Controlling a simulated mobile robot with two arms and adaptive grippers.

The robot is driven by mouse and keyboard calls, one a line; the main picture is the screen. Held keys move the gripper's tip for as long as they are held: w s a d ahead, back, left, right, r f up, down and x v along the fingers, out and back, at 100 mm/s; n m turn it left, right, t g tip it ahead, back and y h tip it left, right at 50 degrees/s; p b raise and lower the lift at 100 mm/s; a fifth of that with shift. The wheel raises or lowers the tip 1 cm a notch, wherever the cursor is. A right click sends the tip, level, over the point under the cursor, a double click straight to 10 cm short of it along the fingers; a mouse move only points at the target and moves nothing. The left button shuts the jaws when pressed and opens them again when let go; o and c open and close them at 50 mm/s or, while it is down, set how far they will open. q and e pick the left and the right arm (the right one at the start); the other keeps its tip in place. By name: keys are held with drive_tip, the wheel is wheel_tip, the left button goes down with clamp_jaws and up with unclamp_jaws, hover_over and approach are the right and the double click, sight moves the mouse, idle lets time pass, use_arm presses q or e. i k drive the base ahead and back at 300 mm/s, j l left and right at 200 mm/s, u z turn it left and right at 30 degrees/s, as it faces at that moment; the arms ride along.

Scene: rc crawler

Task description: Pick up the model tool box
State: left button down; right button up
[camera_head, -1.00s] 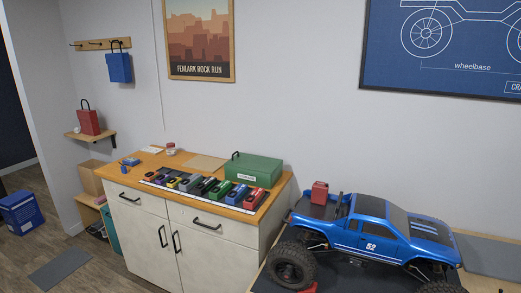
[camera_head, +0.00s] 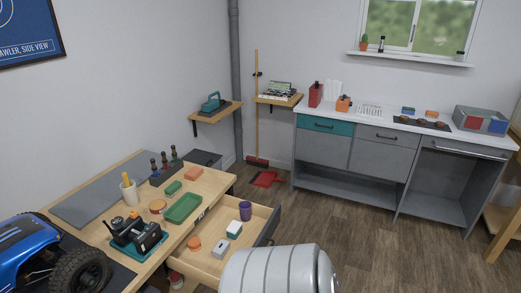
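I cannot tell for sure which thing is the model tool box. A teal case with a handle (camera_head: 211,102) sits on a small wall shelf. An open drawer (camera_head: 262,215) under the workbench holds a purple cylinder (camera_head: 245,210), a white box with green (camera_head: 234,229), a grey box (camera_head: 221,248) and an orange round item (camera_head: 194,243). On the bench are a green tray (camera_head: 184,207), a small green piece (camera_head: 173,187) and an orange block (camera_head: 194,173). A white and grey arm part of mine covers the drawer's front area. Neither gripper shows.
The blue truck (camera_head: 40,255) is cut off at the left. A black device on a teal base (camera_head: 137,236) and a white cup (camera_head: 129,191) stand on the bench. A grey counter (camera_head: 322,148) lines the far wall. Wooden floor (camera_head: 370,235) is clear between them.

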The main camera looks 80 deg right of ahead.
sight(219, 252)
drive_tip(key=z, duration=2.15)
drive_tip(key=i+l+u, duration=0.1)
drive_tip(key=u, duration=0.3)
drive_tip(key=l+u, duration=0.3)
drive_tip(key=u, duration=0.15)
drive_tip(key=i+l+u, duration=0.1)
drive_tip(key=l+u, duration=0.15)
drive_tip(key=u, duration=0.15)
